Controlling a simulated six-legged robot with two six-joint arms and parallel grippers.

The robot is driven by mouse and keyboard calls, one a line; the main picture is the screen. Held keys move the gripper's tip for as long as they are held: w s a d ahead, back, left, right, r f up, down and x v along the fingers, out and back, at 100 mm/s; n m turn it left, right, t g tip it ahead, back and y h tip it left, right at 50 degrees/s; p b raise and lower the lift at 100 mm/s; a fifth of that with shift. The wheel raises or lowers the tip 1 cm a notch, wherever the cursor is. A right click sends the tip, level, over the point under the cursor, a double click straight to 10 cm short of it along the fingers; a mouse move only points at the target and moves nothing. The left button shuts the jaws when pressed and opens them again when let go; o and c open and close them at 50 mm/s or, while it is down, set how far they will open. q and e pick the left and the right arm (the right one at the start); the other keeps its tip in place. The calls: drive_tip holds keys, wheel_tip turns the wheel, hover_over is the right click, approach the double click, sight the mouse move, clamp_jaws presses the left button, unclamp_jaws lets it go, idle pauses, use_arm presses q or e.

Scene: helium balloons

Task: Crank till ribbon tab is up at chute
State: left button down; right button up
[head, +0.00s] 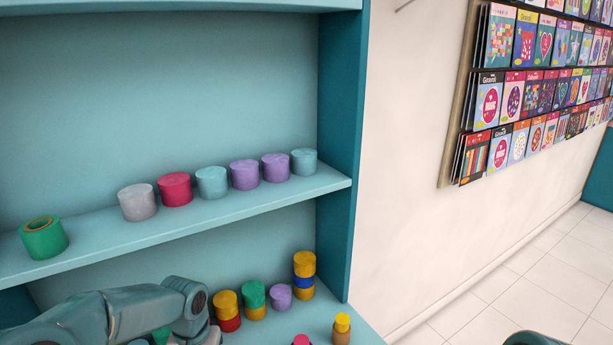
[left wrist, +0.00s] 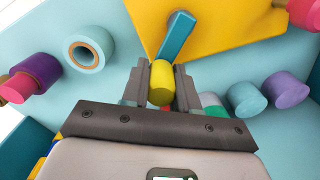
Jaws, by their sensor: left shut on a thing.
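In the left wrist view my left gripper (left wrist: 161,92) is shut on a yellow cylindrical knob (left wrist: 161,76), with one finger on each side. The knob sits at the end of a blue crank arm (left wrist: 177,38) that lies in front of a yellow panel (left wrist: 225,30). In the head view my left arm reaches in at the lower left, and its gripper, the knob and the crank are not visible there. I cannot make out a ribbon tab or a chute in either view. My right gripper is not in view.
A shelf (head: 110,232) holds a green ribbon roll (head: 43,238) and several coloured rolls. Stacked rolls (head: 304,275) stand on the surface below. A card rack (head: 540,85) hangs on the right wall. The tiled floor (head: 530,285) at the right looks clear.

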use_arm(q)
drive_tip(key=shift+w+d+r, duration=0.1)
drive_tip(key=shift+w, duration=0.15)
